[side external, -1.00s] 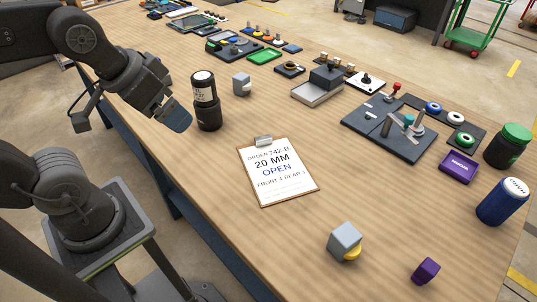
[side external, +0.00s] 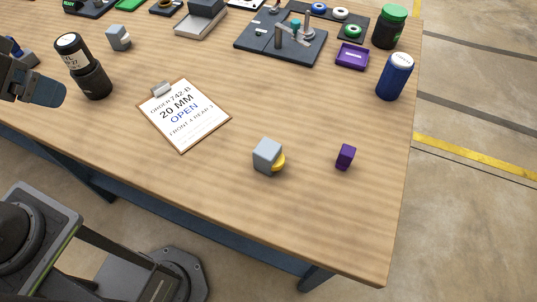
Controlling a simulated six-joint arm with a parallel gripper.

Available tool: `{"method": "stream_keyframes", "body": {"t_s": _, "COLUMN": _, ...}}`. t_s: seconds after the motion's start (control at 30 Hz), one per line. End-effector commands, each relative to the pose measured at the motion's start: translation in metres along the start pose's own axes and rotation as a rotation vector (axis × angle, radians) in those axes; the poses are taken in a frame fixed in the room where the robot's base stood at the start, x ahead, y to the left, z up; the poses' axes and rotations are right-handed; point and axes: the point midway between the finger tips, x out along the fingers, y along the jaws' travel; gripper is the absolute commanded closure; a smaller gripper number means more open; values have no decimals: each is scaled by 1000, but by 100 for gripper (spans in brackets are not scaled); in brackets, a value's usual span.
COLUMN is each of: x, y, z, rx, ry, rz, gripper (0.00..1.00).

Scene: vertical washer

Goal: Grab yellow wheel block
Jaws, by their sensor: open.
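The yellow wheel block (side external: 266,154) is a light grey cube with a yellow wheel (side external: 279,161) low on its right side. It stands on the wooden table toward the front, right of the clipboard. My gripper (side external: 52,93) shows only in part at the left edge, with dark blue-grey fingers beside a black cylinder. It is open, far to the left of the block and not touching it. Most of the arm is out of the frame.
A clipboard (side external: 185,115) lies between my gripper and the block. A black cylinder (side external: 85,72) stands near my fingers. A purple block (side external: 345,157) sits right of the yellow wheel block. Blue (side external: 394,82) and black (side external: 389,32) canisters stand at the right edge. The table front is clear.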

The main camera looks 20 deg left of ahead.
Motion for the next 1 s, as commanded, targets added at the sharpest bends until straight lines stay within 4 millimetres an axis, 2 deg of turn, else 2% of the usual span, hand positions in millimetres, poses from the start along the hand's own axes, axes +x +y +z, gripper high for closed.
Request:
{"method": "stream_keyframes", "body": {"t_s": 0.17, "x": 0, "y": 0, "z": 0, "rx": 0, "ry": 0, "rz": 0, "gripper": 7}}
{"method": "stream_keyframes", "body": {"t_s": 0.33, "x": 0, "y": 0, "z": 0, "rx": 0, "ry": 0, "rz": 0, "gripper": 21}}
{"method": "stream_keyframes", "body": {"t_s": 0.57, "x": 0, "y": 1, "z": -1, "rx": 8, "ry": -2, "rz": 2, "gripper": 21}}
{"method": "stream_keyframes", "body": {"t_s": 0.67, "x": 0, "y": 6, "z": -11, "rx": 63, "ry": -20, "rz": 14, "gripper": 21}}
{"method": "stream_keyframes", "body": {"t_s": 0.77, "x": 1, "y": 20, "z": -31, "rx": 189, "ry": -59, "rz": 42, "gripper": 21}}
{"method": "stream_keyframes", "body": {"t_s": 0.87, "x": 7, "y": 44, "z": -57, "rx": 367, "ry": -107, "rz": 82, "gripper": 21}}
{"method": "stream_keyframes", "body": {"t_s": 1.0, "x": 23, "y": 86, "z": -90, "rx": 633, "ry": -169, "rz": 144, "gripper": 21}}
